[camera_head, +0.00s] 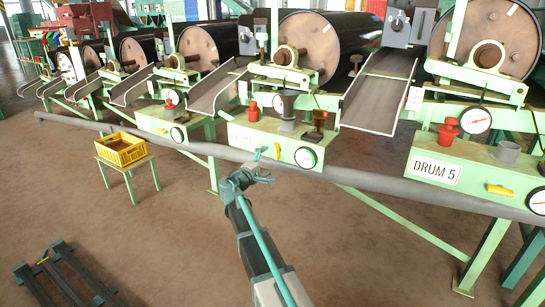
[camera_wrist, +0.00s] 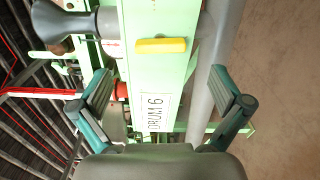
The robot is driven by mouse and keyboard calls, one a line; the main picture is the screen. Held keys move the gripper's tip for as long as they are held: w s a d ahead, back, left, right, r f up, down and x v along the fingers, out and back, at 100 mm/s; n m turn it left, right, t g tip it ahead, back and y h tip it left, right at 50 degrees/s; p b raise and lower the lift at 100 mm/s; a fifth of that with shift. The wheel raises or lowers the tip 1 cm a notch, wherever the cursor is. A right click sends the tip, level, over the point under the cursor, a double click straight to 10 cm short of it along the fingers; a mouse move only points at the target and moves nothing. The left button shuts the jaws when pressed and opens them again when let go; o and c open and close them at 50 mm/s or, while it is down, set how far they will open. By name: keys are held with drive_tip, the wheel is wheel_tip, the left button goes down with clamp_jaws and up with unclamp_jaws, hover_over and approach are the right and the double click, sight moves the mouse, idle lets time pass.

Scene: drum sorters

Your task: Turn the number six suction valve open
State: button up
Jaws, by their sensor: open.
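The number six valve is a yellow bar handle (camera_wrist: 162,45) on the pale green panel (camera_wrist: 150,75), above the DRUM 6 label (camera_wrist: 154,112) in the wrist view. Its long side lies across the direction of the label's text. My gripper (camera_wrist: 160,82) is open and empty, with one finger on each side of the panel in the picture and the handle ahead of the fingertips. In the head view my gripper (camera_head: 267,153) is in front of the drum six panel (camera_head: 291,143); the handle is not clear there and the label is partly hidden.
A thick grey pipe (camera_head: 385,205) runs along the front below the panels; it passes close to one finger in the wrist view. A round gauge (camera_head: 305,157) sits right of my gripper. A yellow crate (camera_head: 121,149) stands on a small table at left.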

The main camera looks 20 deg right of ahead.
drive_tip(key=v, duration=0.3)
drive_tip(key=shift+s+a, duration=0.15)
drive_tip(key=shift+a, duration=0.1)
drive_tip(key=shift+s, duration=0.1)
